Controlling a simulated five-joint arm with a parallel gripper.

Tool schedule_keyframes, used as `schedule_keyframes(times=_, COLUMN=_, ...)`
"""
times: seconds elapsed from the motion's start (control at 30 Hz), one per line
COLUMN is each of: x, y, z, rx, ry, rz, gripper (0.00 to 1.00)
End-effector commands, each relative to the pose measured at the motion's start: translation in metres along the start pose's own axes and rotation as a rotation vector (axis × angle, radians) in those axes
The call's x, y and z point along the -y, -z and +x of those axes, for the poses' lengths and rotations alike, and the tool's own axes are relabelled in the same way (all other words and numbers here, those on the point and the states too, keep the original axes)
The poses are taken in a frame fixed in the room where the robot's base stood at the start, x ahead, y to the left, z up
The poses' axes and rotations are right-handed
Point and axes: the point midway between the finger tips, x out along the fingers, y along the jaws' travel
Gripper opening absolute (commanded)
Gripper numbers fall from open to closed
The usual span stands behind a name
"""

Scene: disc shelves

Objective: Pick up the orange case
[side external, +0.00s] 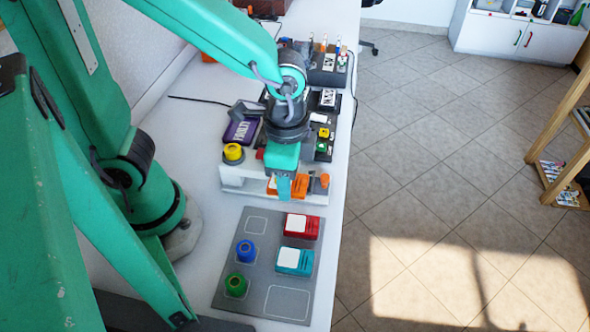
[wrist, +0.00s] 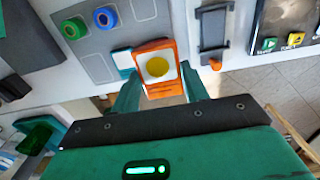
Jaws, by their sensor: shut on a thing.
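The orange case (wrist: 157,74) has a pale face with a yellow round shape on it, and it sits between my gripper's two teal fingers (wrist: 159,90) in the wrist view. My gripper (side external: 286,189) is shut on it. In the side view, the gripper is at the front of the low white shelf, and orange parts of the case (side external: 298,187) show around the finger, which hides its middle. I cannot tell whether the case still touches the shelf.
A grey mat (side external: 262,262) in front holds a red case (side external: 302,227), a teal case (side external: 295,262), a blue ring piece (side external: 245,251) and a green one (side external: 236,285). A yellow piece (side external: 233,152) and a small orange piece (side external: 319,184) stand on the shelf.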

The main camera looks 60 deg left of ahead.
Motion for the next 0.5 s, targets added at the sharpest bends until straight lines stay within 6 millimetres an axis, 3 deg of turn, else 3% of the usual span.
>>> schedule_keyframes(times=0.5, x=-0.012, y=0.0004, z=-0.0074, rx=0.0, ry=0.0, rz=0.0, gripper=0.18)
